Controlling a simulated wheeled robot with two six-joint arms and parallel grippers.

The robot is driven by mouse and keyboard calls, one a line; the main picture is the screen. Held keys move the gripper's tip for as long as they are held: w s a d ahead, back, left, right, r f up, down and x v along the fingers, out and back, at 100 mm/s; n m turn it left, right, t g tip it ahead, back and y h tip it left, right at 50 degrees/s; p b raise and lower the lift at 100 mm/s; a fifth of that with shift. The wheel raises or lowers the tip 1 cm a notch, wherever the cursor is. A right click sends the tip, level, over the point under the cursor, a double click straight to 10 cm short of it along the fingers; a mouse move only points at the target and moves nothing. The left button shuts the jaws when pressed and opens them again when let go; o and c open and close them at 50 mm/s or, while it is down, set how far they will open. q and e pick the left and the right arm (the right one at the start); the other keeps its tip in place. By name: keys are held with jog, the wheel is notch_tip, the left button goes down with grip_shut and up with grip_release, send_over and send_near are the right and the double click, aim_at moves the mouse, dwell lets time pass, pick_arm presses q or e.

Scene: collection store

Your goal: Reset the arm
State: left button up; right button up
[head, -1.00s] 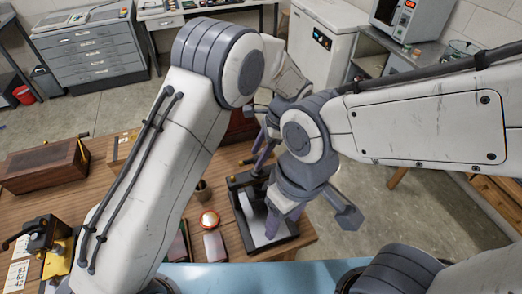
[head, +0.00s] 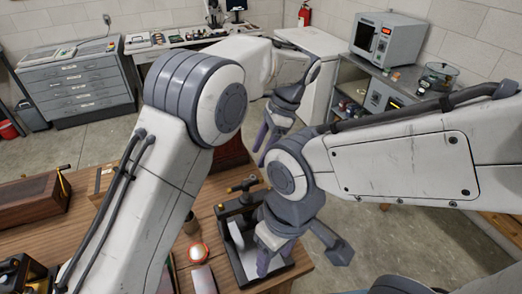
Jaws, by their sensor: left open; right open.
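Both of my arms reach over a wooden table (head: 125,240). My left arm comes in from the left and bends over at the top. Its open, empty gripper (head: 266,138) hangs above the far side of the table, partly covered by my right arm. My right arm comes in from the right and crosses in front. Its open gripper (head: 275,256) points down over a black-framed press (head: 241,262) with a pale bed. I see nothing held between its fingers, and I cannot tell whether they touch the press.
A red-topped round object (head: 198,252) stands left of the press. A dark wooden box (head: 28,200) lies at the table's left. Beyond are a grey drawer cabinet (head: 80,88), a white cabinet (head: 316,42) and an oven-like appliance (head: 388,42). Floor (head: 385,235) is clear right of the table.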

pick_arm(q)
jog(key=s+a+f+n+h+b, duration=0.1)
jog(key=s+a+f+n+b, duration=0.1)
jog(key=s, duration=0.7)
jog(key=s+a+f+n+h+b, duration=0.2)
jog(key=s+a+f+n+b, duration=0.1)
jog(key=s, duration=0.6)
jog(key=s+a+f+n+t+h+b, duration=0.1)
jog(key=s+a+f+n+h+b, duration=0.1)
jog(key=s, duration=0.7)
jog(key=shift+a+f+n+b, duration=0.3)
jog(key=shift+a+f+n, duration=0.15)
jog(key=shift+a+n, duration=0.65)
